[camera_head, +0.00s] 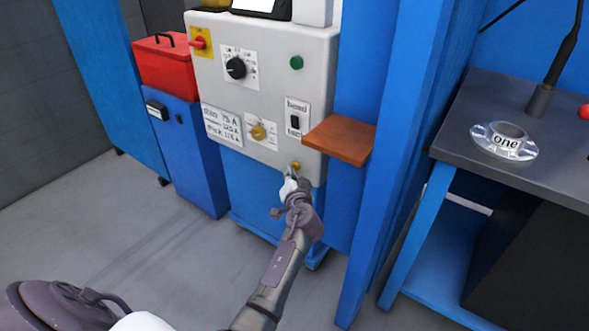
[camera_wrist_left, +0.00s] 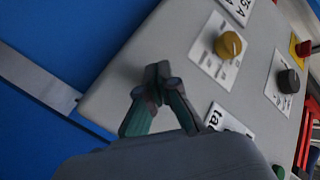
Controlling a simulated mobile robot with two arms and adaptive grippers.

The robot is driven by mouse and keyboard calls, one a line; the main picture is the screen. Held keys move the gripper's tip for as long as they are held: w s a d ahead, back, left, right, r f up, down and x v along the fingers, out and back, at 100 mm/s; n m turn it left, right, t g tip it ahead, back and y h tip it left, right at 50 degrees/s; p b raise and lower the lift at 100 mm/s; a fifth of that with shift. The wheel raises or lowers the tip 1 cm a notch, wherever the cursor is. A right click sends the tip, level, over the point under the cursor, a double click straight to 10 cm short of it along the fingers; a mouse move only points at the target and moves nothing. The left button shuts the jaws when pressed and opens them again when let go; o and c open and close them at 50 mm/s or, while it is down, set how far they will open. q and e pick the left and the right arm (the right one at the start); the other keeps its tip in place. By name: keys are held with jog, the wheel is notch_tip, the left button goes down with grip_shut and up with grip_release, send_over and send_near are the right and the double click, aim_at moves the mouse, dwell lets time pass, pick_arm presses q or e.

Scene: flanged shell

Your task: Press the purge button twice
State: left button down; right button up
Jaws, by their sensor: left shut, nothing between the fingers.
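A small yellow button (camera_head: 296,165) sits near the bottom right edge of the grey machine panel (camera_head: 275,90) in the head view. No purge label can be read beside it. My left gripper (camera_head: 290,178) is shut and empty, with its tips just below and very close to this button; I cannot tell whether they touch. In the left wrist view the shut fingertips (camera_wrist_left: 158,75) are in front of the grey panel (camera_wrist_left: 150,45), near its edge, and the button is not visible there. My right gripper is not in view.
A yellow knob (camera_head: 258,132), a black dial (camera_head: 236,68), a switch (camera_head: 295,122) and a green button (camera_head: 296,62) are on the panel. A dark table (camera_head: 465,130) stands at right.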

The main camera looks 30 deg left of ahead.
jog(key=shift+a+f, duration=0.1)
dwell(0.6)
pick_arm(q)
jog(key=shift+w, duration=0.15)
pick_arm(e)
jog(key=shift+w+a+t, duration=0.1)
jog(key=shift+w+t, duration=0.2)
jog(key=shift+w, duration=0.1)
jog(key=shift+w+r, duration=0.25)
